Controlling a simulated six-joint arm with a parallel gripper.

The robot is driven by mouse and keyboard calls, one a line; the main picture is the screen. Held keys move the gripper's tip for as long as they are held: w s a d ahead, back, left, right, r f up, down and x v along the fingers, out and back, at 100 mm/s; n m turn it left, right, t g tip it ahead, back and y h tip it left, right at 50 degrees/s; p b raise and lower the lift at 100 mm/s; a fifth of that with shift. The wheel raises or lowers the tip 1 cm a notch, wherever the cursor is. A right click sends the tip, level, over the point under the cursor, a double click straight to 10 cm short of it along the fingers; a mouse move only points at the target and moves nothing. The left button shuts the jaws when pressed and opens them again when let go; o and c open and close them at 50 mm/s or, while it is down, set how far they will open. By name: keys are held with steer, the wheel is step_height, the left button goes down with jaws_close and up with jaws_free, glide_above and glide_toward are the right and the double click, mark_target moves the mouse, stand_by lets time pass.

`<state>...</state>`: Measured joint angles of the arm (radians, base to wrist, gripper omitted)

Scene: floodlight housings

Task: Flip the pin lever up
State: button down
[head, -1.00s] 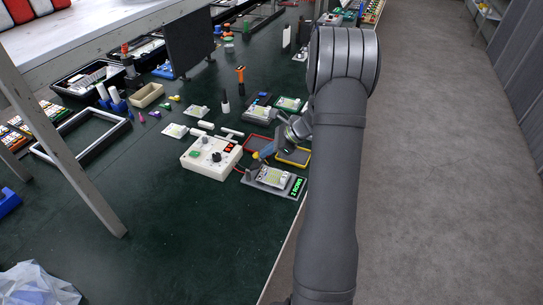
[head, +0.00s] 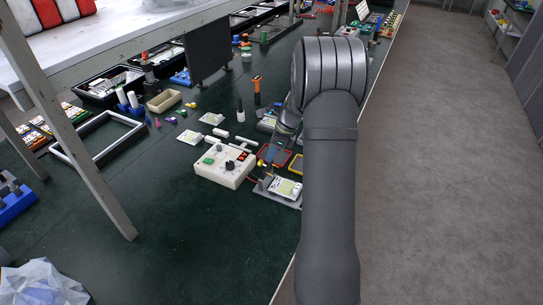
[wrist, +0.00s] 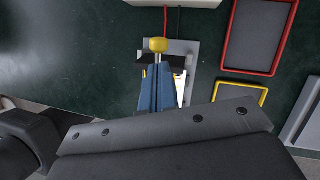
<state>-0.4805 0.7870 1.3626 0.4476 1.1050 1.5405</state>
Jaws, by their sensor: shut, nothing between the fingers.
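The pin lever has a yellow knob (wrist: 158,45) on a short metal stem, seen in the wrist view just beyond my fingertips. It stands at the end of a grey fixture (wrist: 190,50) that bears a light board, largely hidden behind my fingers. In the head view the fixture (head: 264,191) lies near the table's right edge, with the yellow knob (head: 260,163) small at its far left. My gripper (wrist: 158,70) is shut and empty, its blue fingers together close to the stem. I cannot tell whether they touch it. The lever's tilt is unclear.
A white control box (head: 222,166) stands left of the fixture. A red-rimmed tray (wrist: 259,35) and a yellow-rimmed tray (wrist: 240,92) lie to the right in the wrist view. The dark green table (head: 190,240) is clear in front of the box.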

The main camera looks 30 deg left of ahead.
steer(key=shift+r, duration=0.5)
steer(key=a+v, duration=0.1)
steer(key=v, duration=0.9)
steer(key=shift+a+r, duration=0.2)
steer(key=shift+a, duration=0.05)
steer(key=shift+f, duration=0.15)
